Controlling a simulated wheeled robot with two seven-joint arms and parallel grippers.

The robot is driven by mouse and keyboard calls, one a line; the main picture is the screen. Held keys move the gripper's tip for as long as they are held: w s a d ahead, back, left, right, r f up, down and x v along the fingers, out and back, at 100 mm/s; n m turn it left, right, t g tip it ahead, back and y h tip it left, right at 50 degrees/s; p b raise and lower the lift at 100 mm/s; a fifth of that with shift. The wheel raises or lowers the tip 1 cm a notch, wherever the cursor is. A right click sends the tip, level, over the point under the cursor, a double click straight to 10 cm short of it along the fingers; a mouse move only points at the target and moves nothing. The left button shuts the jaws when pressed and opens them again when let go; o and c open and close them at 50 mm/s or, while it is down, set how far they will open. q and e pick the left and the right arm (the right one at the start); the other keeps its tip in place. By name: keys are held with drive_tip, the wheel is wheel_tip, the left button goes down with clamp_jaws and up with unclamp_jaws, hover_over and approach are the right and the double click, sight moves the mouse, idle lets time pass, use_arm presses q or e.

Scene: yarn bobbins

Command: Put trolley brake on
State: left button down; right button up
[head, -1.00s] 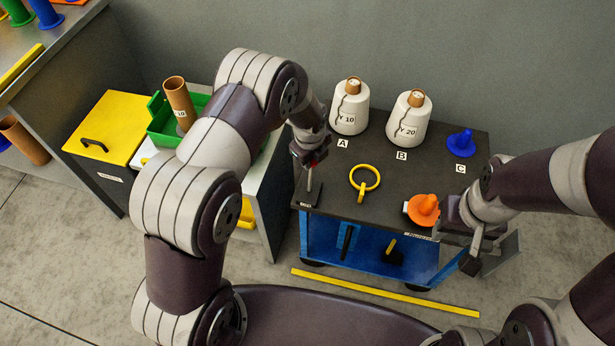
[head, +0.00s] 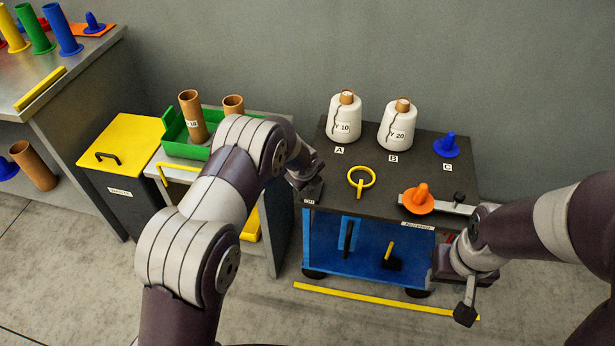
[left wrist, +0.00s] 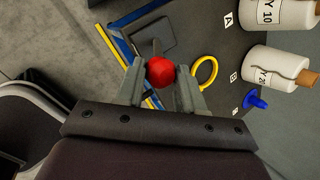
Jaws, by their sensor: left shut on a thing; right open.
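The trolley (head: 380,178) has a dark top and a blue lower body. In the left wrist view, a red ball knob (left wrist: 160,71) on a short grey lever (left wrist: 156,47) rises from a dark plate (left wrist: 150,32) by the trolley's edge. My left gripper (left wrist: 162,82) is shut on the red knob. In the head view my left gripper (head: 307,184) is at the trolley top's left front corner and hides the knob and lever. My right gripper (head: 452,293) is open and empty, off the trolley's right front corner.
A grey bar with a black knob (head: 459,196) lies beside the orange cone. A green bin (head: 174,128) is left.

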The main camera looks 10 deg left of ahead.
use_arm(q)
drive_tip(key=shift+s+a+f, duration=0.1)
drive_tip(key=shift+s+f, duration=0.45)
drive_tip(key=shift+f, duration=0.15)
drive_tip(key=c, duration=0.7)
unclamp_jaws()
drive_tip(key=shift+w+r, duration=0.2)
drive_tip(key=shift+r, duration=0.15)
drive_tip(key=p+v, duration=0.2)
drive_tip(key=v, duration=1)
drive_tip(key=shift+s+r, duration=0.1)
drive_tip(key=shift+r, duration=0.2)
